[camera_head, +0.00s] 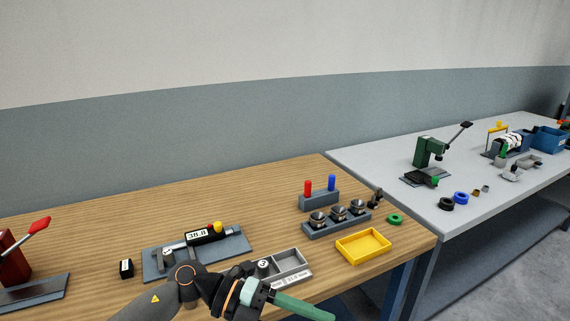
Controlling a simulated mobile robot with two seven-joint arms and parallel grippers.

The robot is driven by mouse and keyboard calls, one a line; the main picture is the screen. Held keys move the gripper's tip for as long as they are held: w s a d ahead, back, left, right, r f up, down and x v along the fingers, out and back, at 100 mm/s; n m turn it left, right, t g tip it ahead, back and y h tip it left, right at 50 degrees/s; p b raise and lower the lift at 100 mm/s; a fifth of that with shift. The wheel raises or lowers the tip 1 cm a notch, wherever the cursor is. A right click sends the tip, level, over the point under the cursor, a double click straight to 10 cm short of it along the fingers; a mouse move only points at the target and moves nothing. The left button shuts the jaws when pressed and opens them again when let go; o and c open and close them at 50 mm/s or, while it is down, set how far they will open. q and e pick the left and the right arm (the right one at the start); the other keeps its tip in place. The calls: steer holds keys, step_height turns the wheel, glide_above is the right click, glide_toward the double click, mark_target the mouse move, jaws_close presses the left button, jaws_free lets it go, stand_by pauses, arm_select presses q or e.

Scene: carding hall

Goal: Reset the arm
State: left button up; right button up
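My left arm (187,284) comes in at the bottom edge, left of centre, and reaches right over the front of the wooden table. Its green gripper (302,306) points right and slightly down at the lower edge of the picture. I see one long green finger; whether the gripper is open cannot be told. No object shows in it. It covers part of the grey sorting tray (292,262) behind it. My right gripper is not in view.
The wooden table (90,225) holds a measuring device (205,238), a red lever press (14,255), a small black block (126,268), a rack of metal parts (338,220), red and blue pegs (319,190), a green ring (395,219) and a yellow tray (363,246). A grey bench (390,165) with a green press (430,153) adjoins at right.

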arm_select(q)
steer(key=w+a+f+n+t+y, duration=0.25)
steer(key=a+f+n+t, duration=0.2)
steer(key=n+t, duration=0.7)
steer(key=w+a+f+n+t+y, duration=0.1)
steer(key=w+a+f+n+t, duration=0.3)
steer(key=n+t, duration=0.75)
steer(key=s+a+f+n+g+y, duration=0.4)
steer(key=s+a+f+n+g, duration=0.1)
steer(key=s+f, duration=0.4)
steer(key=s+a+f+n+g+y, duration=0.5)
steer(key=s+a+f, duration=0.2)
steer(key=f, duration=0.5)
steer(key=shift+s+a+f+n, duration=0.15)
steer(key=shift+s+f+n, duration=0.15)
steer(key=shift+s, duration=0.75)
